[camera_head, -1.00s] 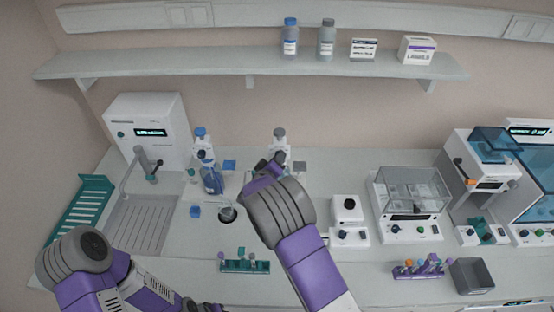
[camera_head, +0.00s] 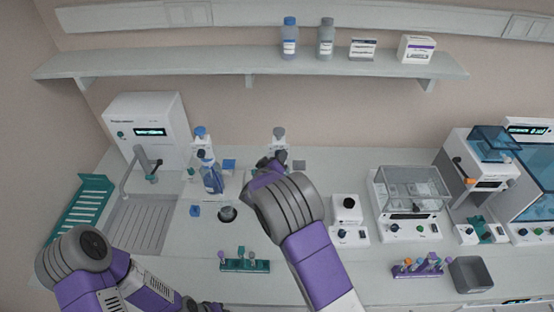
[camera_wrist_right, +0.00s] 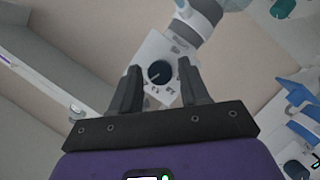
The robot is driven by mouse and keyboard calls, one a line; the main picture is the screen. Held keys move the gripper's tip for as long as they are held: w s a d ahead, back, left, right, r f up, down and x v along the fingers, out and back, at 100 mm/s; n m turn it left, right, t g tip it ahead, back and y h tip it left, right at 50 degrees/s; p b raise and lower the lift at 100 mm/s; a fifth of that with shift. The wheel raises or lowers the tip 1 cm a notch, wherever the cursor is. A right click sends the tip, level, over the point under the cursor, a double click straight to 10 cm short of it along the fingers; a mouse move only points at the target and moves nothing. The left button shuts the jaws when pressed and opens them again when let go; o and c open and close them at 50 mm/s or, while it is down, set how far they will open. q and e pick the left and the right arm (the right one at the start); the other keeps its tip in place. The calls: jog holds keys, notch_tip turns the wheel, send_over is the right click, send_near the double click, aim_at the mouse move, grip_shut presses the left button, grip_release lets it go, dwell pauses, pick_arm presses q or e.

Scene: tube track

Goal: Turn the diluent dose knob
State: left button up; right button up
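A dark round knob (camera_wrist_right: 158,73) with a pale pointer line sits on a white dispenser body (camera_wrist_right: 150,50) in the right wrist view. My right gripper (camera_wrist_right: 160,66) is open, with one fingertip on each side of the knob and visible gaps between. In the head view the right gripper (camera_head: 268,163) is at the grey-capped dispenser (camera_head: 279,134), and my arm hides its lower part and knob. My left arm is low at the left; its gripper (camera_head: 203,306) is cut by the bottom edge and its fingers are unclear.
A teal tube rack (camera_head: 245,265) is in front. A small white device (camera_head: 348,210) and a glass-covered balance (camera_head: 412,190) stand to the right.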

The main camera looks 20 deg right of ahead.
jog(key=shift+o, duration=0.5)
jog(key=v, duration=0.7)
jog(key=shift+s+a+b, duration=0.2)
jog(key=shift+b, duration=0.1)
